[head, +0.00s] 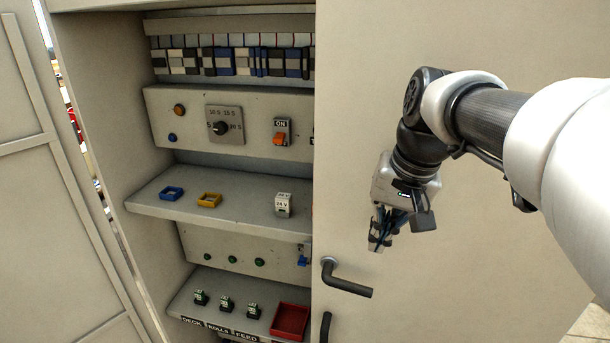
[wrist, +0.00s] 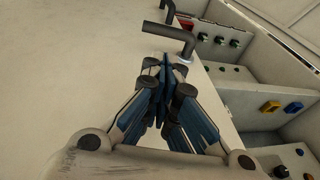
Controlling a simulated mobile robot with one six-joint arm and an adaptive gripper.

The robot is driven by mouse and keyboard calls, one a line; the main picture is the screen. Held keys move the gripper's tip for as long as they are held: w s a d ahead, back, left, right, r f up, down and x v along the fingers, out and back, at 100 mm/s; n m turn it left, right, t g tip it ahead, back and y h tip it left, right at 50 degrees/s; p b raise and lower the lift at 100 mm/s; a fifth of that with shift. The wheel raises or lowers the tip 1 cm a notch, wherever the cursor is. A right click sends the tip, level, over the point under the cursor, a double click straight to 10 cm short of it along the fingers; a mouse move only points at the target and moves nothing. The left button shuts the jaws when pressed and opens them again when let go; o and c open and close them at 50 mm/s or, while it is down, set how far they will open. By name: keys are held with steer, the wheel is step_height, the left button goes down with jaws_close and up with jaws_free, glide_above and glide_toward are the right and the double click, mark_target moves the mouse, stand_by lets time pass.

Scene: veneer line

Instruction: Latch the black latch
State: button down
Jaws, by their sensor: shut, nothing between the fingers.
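Two dark handles are on the pale door (head: 450,285) near its left edge. The upper one (head: 345,280) is an L-shaped lever on a round base, its arm pointing right and slightly down. The lower one (head: 325,326) is upright and cut off by the picture's bottom edge. I cannot tell for sure which is the black latch. The wrist view also shows the L-shaped lever (wrist: 170,33) beyond my fingertips, with part of another dark handle (wrist: 167,9) above. My gripper (head: 379,240) is shut and empty, above and right of the upper lever, apart from it.
Left of the door, the open cabinet shows a panel with a dial (head: 221,128) and orange switch (head: 281,138). A shelf (head: 240,215) holds blue and yellow frames and a white block. A red tray (head: 290,321) sits lower. The door around my gripper is bare.

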steer(key=x, duration=1.3)
steer(key=shift+f, duration=0.1)
steer(key=shift+f+b, duration=0.15)
steer(key=shift+b, duration=0.2)
steer(key=shift+s+d+f+y+b, duration=0.1)
steer(key=shift+d+f+y+b, duration=0.05)
steer(key=shift+y+b, duration=0.3)
